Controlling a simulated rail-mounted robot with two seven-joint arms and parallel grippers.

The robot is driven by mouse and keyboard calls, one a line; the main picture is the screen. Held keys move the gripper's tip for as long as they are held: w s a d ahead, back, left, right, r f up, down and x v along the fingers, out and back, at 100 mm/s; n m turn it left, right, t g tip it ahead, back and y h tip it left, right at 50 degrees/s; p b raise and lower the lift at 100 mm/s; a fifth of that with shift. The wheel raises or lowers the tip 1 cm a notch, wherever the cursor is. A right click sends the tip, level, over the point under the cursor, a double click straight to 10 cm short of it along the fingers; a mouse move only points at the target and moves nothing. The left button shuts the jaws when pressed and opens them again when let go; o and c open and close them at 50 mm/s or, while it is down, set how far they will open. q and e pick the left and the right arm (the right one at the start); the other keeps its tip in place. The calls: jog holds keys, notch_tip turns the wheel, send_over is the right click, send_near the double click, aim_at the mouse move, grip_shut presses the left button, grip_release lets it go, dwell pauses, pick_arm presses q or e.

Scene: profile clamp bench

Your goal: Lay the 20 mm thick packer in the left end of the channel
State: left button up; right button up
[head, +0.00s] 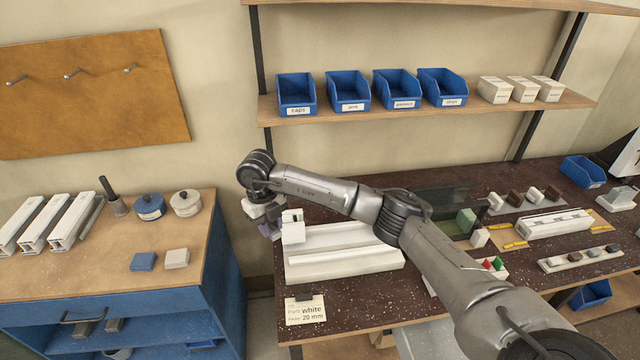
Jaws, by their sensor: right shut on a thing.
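The long white channel (345,265) lies on the dark speckled bench, its left end near the bench's left edge. My right gripper (271,234) reaches over from the right and points down just left of that end. It is shut on a small block, mostly hidden by the fingers, so its colour and thickness cannot be told. A white block-like part (293,233) stands at the channel's left end, close beside the fingers; whether they touch it is unclear. A card (305,310) in front reads "white" and "20 mm". My left gripper is not in view.
A blue block (143,261) and a whitish block (177,258) lie on the left wooden bench (110,290), with white profiles behind. Blue bins (348,92) stand on the shelf. My right forearm crosses above the dark bench. A gap separates the benches.

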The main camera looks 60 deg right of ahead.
jog(key=s+d+m+t+p, duration=0.1)
jog(key=s+d+m+p, duration=0.1)
jog(key=d+m, duration=0.85)
jog(key=s+d+m+t+p, duration=0.1)
jog(key=s+d+m+p, duration=0.15)
jog(key=d+m, duration=0.8)
jog(key=a+f+m+b, duration=0.3)
jog(key=f+b, duration=0.1)
jog(key=f, duration=0.1)
jog(key=shift+w+a+f+y+b, duration=0.25)
jog(key=shift+f+y+b, duration=0.05)
jog(key=shift+f, duration=0.1)
jog(key=shift+p, duration=0.35)
dwell(0.5)
jog(key=shift+p, duration=0.5)
jog(key=shift+f, duration=0.2)
dwell(0.5)
